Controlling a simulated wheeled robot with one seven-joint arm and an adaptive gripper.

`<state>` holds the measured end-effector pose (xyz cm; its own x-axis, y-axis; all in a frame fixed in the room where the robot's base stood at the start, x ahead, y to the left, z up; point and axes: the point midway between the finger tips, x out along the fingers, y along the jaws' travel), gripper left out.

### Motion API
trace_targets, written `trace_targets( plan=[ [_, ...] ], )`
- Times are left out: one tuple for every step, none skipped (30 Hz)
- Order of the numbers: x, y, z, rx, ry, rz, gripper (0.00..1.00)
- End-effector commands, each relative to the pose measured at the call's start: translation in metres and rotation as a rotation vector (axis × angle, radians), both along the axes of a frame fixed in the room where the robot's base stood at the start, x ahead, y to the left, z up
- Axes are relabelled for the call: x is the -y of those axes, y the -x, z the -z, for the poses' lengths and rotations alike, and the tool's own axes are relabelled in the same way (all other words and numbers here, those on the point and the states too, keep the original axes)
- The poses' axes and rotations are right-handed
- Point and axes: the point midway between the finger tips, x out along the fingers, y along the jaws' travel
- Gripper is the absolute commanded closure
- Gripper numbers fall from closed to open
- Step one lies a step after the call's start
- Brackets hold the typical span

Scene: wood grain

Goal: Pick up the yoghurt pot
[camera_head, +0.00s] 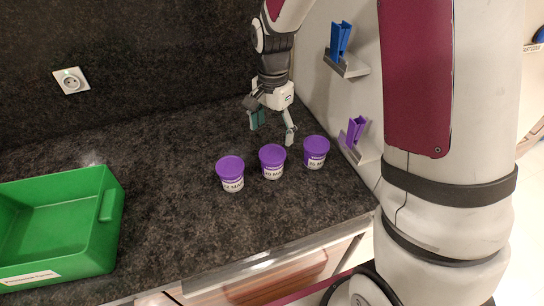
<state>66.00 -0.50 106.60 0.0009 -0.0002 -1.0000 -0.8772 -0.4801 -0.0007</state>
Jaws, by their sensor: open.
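Three yoghurt pots with purple lids and white labels stand upright in a slanted row on the dark counter: a left pot (231,173), a middle pot (272,161) and a right pot (316,152). My gripper (272,134) is open, pointing down, just behind the middle and right pots. Its fingers are spread, with one fingertip near the gap between those two pots. No pot shows between the fingers. Whether a fingertip touches a pot cannot be told from this view.
A green crate (112,215) stands on the counter (170,235) at the left. The side wall on the right carries holders with a blue clip (340,38) and a purple clip (355,131). A wall socket (71,81) is at the back. The counter between crate and pots is clear.

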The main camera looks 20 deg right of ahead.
Motion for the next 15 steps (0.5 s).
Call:
trace_targets(
  plan=[
    [0.000,0.002,0.011,-0.006,0.000,0.000,0.22],
    [0.000,0.002,0.017,-0.007,-0.001,-0.001,0.22],
    [0.000,0.002,0.025,-0.007,0.000,-0.002,0.22],
    [0.000,0.002,0.031,-0.008,0.000,-0.002,0.22],
    [0.000,0.002,0.036,-0.007,0.000,-0.002,0.22],
    [-0.001,0.002,0.044,-0.007,-0.001,-0.003,0.22],
    [-0.001,0.002,0.048,-0.005,-0.001,-0.002,0.22],
    [-0.001,0.002,0.053,-0.006,-0.001,-0.002,0.22],
    [-0.001,0.002,0.059,-0.004,-0.001,-0.002,0.22],
    [-0.001,0.002,0.062,-0.004,-0.001,-0.002,0.22],
    [-0.001,0.002,0.065,-0.005,-0.001,-0.002,0.22],
    [-0.001,0.001,0.068,-0.003,-0.001,-0.002,0.22],
    [-0.001,0.001,0.070,-0.001,0.000,-0.002,0.22],
    [-0.001,0.001,0.071,-0.001,0.000,-0.003,0.22],
    [-0.001,0.001,0.073,-0.001,0.000,-0.003,0.22]
  ],
)
